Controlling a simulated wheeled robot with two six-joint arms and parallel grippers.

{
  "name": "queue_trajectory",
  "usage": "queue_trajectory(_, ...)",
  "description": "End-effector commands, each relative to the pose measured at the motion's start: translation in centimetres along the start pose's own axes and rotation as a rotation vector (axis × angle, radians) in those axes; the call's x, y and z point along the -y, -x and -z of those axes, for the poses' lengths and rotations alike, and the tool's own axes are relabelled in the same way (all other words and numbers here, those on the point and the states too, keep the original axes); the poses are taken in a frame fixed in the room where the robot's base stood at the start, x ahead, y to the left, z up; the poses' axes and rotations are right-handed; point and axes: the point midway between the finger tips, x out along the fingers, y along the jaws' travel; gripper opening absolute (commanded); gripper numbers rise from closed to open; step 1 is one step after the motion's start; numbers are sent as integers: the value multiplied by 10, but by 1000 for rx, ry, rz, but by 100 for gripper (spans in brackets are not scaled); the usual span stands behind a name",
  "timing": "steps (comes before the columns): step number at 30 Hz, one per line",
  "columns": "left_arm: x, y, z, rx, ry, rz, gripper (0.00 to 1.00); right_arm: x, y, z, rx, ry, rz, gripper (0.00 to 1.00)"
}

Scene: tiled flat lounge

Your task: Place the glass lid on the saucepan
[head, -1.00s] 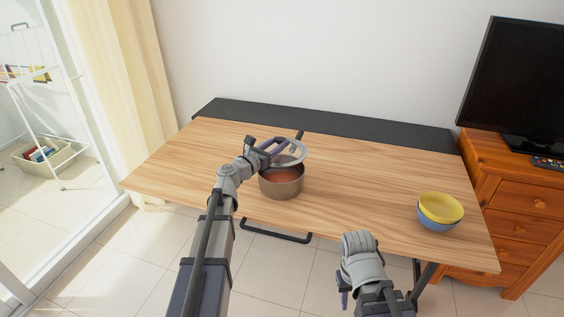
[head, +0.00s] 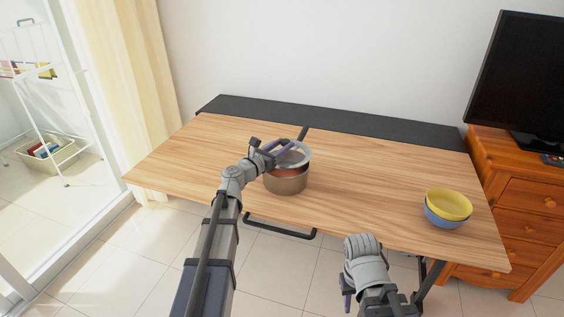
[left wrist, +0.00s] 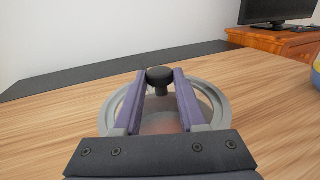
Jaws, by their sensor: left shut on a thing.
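The brown saucepan (head: 287,184) stands on the wooden table, its reddish inside partly showing below the lid. The round glass lid (head: 297,156) with a grey rim is over the pan's opening, towards its far side. My left gripper (head: 272,148) is shut on the lid's black knob. In the left wrist view, the knob (left wrist: 160,77) sits between the purple fingers and the lid's rim (left wrist: 215,102) shows around them. I cannot tell whether the lid touches the pan's rim. My right gripper (head: 346,293) hangs in front of the table edge; its fingers are small and partly hidden.
A yellow bowl (head: 449,203) is stacked in a blue bowl (head: 444,220) at the table's right. A black raised strip (head: 345,124) runs along the back. An orange drawer cabinet (head: 527,200) with a screen stands at the right. The table's left part is clear.

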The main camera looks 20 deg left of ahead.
Motion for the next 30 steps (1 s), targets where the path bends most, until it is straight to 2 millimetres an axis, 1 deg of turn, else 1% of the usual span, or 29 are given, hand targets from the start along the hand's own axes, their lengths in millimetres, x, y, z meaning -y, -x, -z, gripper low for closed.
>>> queue_trajectory(2, 0, 0, -1, 1, 1, 0, 0, 0, 0, 0, 0, 0, 0, 34)
queue_trajectory(5, 0, 0, 6, 0, 1, 0, 0, 1, -6, 0, 0, 0, 0, 34)
queue_trajectory(13, 0, 0, 37, 1, 1, 0, 0, 4, -37, 2, 0, 0, 0, 34)
queue_trajectory(21, 0, 0, 36, 0, 1, 0, 0, 3, -35, 2, 0, 0, 0, 34)
queue_trajectory(25, 0, 0, 39, 0, 1, 0, 0, 4, -39, 2, 0, 0, 0, 34)
queue_trajectory(26, 0, 0, 38, 0, 0, 0, 44, 4, -37, 2, 0, 0, 0, 34)
queue_trajectory(30, 0, 0, 37, 0, 0, 0, 60, 4, -37, 2, 0, 0, 0, 34)
